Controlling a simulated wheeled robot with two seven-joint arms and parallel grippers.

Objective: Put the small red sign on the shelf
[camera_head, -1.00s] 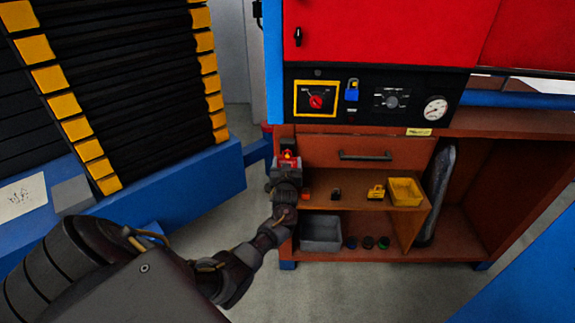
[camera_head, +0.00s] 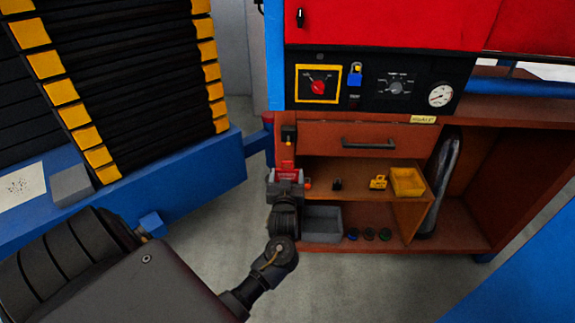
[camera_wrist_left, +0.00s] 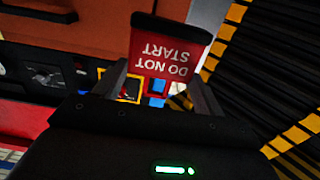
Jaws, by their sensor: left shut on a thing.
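My left gripper (camera_head: 286,185) is shut on the small red sign (camera_head: 287,171), at the left edge of the wooden cabinet. In the left wrist view, the sign (camera_wrist_left: 165,52) sits between the two fingers (camera_wrist_left: 158,90). It reads "DO NOT START" upside down and has a dark edge. The shelf (camera_head: 355,190) is the open upper board in the cabinet, just right of the gripper and under the drawer. The sign appears slightly above shelf level; I cannot tell whether it touches the cabinet. My right gripper is not in view.
On the shelf are a small red item (camera_head: 308,183), a black one (camera_head: 337,184), a yellow one (camera_head: 378,182) and a yellow bin (camera_head: 407,181). A grey bin (camera_head: 322,222) stands below. A control panel (camera_head: 370,86) is above. Shelf space between the small items is clear.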

